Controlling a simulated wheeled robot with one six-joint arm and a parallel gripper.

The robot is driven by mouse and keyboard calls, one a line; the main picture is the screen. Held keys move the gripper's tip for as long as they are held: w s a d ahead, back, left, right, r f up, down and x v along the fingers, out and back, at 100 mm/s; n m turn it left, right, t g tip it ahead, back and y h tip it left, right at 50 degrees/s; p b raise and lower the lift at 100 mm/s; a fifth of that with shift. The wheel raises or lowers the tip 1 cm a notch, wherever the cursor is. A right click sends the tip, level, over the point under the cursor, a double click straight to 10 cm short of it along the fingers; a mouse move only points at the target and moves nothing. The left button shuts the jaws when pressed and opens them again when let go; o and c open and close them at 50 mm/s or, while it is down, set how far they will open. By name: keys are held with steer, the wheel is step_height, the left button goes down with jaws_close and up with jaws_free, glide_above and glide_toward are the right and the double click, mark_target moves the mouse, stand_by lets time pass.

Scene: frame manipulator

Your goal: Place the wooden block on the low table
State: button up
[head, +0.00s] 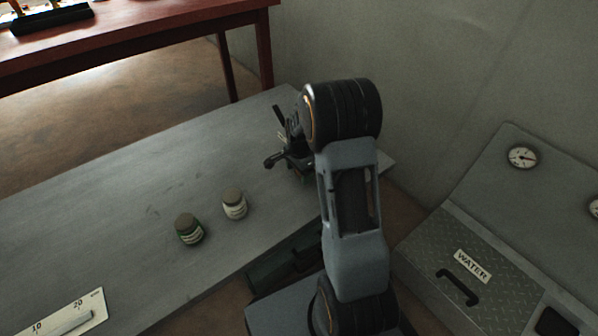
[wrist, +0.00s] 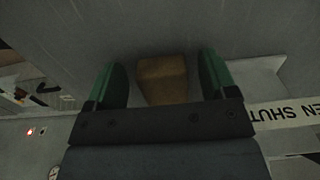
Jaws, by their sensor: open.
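The wooden block (wrist: 163,82), tan-brown, sits between the two green fingers of my gripper (wrist: 163,66) in the wrist view. The fingers are apart, with a gap visible on each side of the block. The block's near end is hidden behind the gripper's dark bar. In the head view my gripper (head: 279,142) is over the far right part of the low table (head: 110,205), a long grey surface. The block is not clearly visible there, as my gripper and arm cover that spot. I cannot tell whether the block touches the table.
Two small lidded jars, one green (head: 189,229) and one pale (head: 235,203), stand mid-table. A white scale plate (head: 75,315) lies at the front left. A red-brown table (head: 150,30) stands behind. A grey panel marked WATER (head: 472,266) is at right. The table's left half is mostly clear.

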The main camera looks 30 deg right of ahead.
step_height(320, 180, up, 11)
steer(key=p, duration=0.5)
steer(key=s+a+r+n+t, duration=0.1)
steer(key=s+a+r+n, duration=0.4)
steer(key=s+n, duration=0.3)
steer(key=s+a+r+n+t, duration=0.1)
steer(key=s+a+r+n, duration=0.4)
steer(key=s, duration=0.5)
steer(key=n, duration=0.2)
steer(key=shift+s+r+n+t, duration=0.2)
steer(key=shift+s+n+t, duration=0.1)
steer(key=shift+n+t, duration=0.1)
steer(key=shift+c, duration=0.2)
